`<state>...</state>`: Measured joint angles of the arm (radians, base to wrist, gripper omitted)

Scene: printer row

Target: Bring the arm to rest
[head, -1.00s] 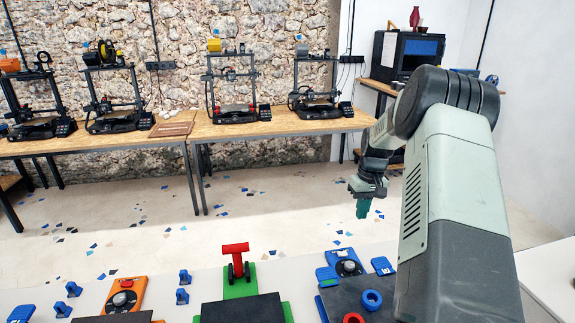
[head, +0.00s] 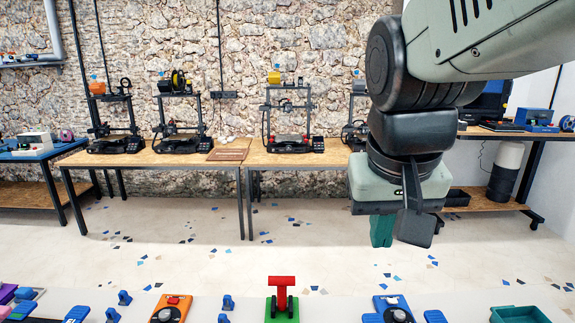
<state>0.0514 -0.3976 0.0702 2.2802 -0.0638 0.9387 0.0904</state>
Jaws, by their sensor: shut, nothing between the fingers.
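My gripper (head: 396,229) hangs from my arm at the right of the head view, with its fingers pointing down. It is high above the floor behind the white work table (head: 250,304) and touches nothing. A green finger and a dark part show at its tip, and the fingers hold nothing. My arm's upper links cross the top right corner and hide part of the back wall and a printer.
On the white table along the bottom edge are a red piece (head: 281,283) on a green base, an orange unit (head: 170,309), a blue unit (head: 392,309) and a green tray (head: 519,314). Printers stand on wooden tables (head: 160,155) at the back. Open floor lies between.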

